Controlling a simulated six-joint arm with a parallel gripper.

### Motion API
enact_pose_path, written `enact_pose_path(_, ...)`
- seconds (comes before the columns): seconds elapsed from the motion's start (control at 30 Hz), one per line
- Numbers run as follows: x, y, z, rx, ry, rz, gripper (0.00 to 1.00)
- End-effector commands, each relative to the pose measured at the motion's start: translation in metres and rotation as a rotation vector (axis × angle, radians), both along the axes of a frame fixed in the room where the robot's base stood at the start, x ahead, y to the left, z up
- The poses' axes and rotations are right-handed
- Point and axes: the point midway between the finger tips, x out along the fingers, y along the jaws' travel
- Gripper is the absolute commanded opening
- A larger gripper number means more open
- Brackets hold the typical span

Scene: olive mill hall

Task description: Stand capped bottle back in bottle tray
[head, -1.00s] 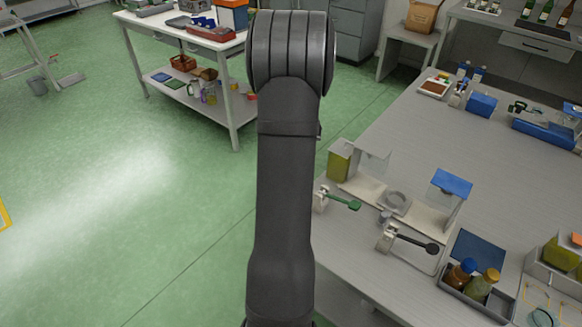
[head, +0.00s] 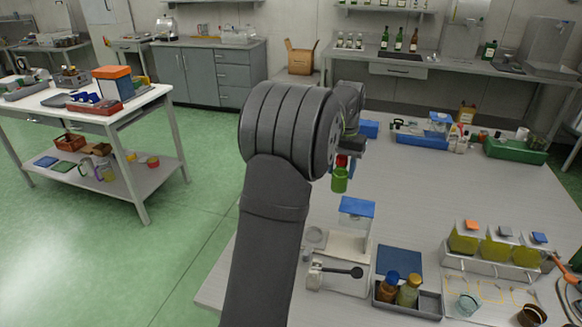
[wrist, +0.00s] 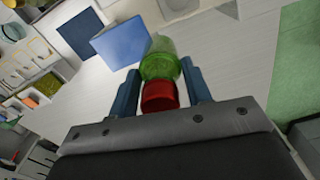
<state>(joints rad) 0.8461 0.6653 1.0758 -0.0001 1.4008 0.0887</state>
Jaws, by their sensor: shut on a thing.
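My gripper (wrist: 161,80) is shut on a green see-through bottle (wrist: 160,62) with a red cap (wrist: 158,97). In the head view the green bottle (head: 340,181) hangs upright, red cap on top, above the bench behind the balance stand. My arm hides most of the gripper there. The grey bottle tray (head: 431,304) lies near the bench's front edge, lower right of the held bottle. A brown bottle with a blue cap (head: 388,287) and an olive bottle with a yellow cap (head: 409,291) stand in its left part. The tray's right part looks empty.
A blue-topped stand (head: 356,208) and a black-handled device (head: 340,272) stand left of the tray. A dark blue mat (head: 399,262) lies behind it. A rack of yellow-green containers (head: 490,262) stands to its right. Mid-bench is largely clear.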

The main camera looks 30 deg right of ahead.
Motion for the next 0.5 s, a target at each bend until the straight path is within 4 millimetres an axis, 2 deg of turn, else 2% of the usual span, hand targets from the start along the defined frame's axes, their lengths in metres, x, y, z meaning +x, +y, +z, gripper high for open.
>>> enact_pose_path(0.03,-0.02,-0.02,0.001,-0.002,-0.001,-0.072,0.3)
enact_pose_path(0.2,-0.089,-0.069,-0.005,0.001,0.001,-0.3,0.3)
enact_pose_path(0.33,-0.147,-0.093,-0.022,0.002,0.002,-0.457,0.3)
enact_pose_path(0.5,-0.223,-0.105,-0.058,0.004,0.003,-0.632,0.3)
